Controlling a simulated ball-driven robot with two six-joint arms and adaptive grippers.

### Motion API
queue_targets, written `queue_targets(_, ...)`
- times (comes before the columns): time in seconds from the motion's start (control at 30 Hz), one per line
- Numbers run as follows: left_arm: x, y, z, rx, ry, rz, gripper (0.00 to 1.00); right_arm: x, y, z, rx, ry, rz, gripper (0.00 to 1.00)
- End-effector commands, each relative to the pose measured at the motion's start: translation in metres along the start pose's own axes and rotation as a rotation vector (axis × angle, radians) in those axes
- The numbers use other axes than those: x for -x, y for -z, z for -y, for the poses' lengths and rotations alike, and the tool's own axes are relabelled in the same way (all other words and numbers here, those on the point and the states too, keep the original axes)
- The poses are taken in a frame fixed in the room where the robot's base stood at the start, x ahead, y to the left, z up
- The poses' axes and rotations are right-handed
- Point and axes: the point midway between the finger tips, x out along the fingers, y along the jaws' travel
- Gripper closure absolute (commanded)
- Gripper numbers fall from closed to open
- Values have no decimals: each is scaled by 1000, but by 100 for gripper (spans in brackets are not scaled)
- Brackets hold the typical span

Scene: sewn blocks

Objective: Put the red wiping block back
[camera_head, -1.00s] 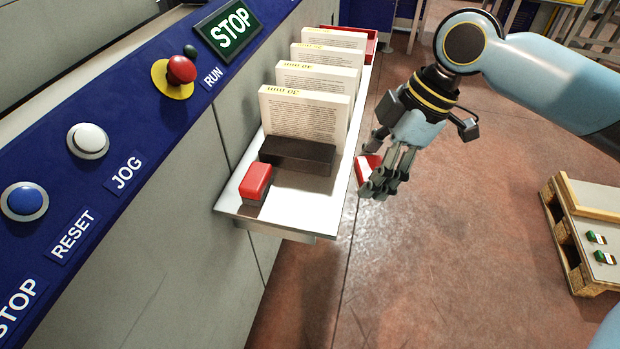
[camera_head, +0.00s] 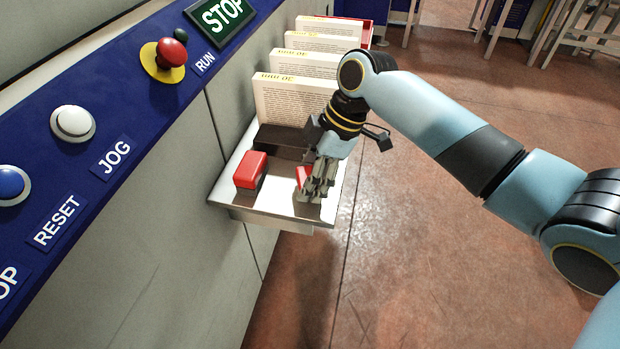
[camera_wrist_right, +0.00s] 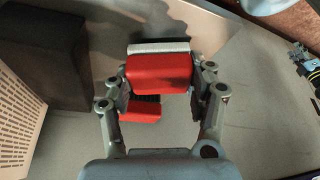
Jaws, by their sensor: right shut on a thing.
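My right gripper (camera_head: 318,190) is shut on a red block (camera_head: 303,176) with a pale layer. In the right wrist view this held red block (camera_wrist_right: 160,74) sits between the two fingers (camera_wrist_right: 158,90). It is over the front right part of the metal shelf (camera_head: 275,208); I cannot tell if it touches the surface. A second red block (camera_head: 250,170) with a dark base stands on the shelf to the left. A red piece, probably this second block (camera_wrist_right: 140,110), shows partly hidden below the held one in the wrist view. My left gripper is not in view.
A long dark block (camera_head: 285,140) lies behind the red blocks, close to my gripper. Several upright printed boards (camera_head: 290,102) stand behind it, with a red tray (camera_head: 367,35) at the far end. The blue button panel (camera_head: 110,125) borders the shelf's left.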

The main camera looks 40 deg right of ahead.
Motion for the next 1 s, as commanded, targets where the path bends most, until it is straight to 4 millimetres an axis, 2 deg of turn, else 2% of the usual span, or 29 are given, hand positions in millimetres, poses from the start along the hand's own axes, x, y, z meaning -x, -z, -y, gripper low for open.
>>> queue_targets(0.07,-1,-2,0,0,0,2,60,-6,-3,0,-1,-1,0,74)
queue_targets(0.43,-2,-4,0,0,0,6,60,-10,-4,0,0,-1,0,74)
queue_targets(0.47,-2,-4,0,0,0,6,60,-9,-4,0,0,-2,0,40)
queue_targets(0.6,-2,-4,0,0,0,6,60,-9,-4,0,0,-2,0,22)
queue_targets(0.87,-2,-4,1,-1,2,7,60,-8,-4,0,0,-2,0,21)
queue_targets(1.0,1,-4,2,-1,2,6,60,1,-3,-1,1,-4,0,21)
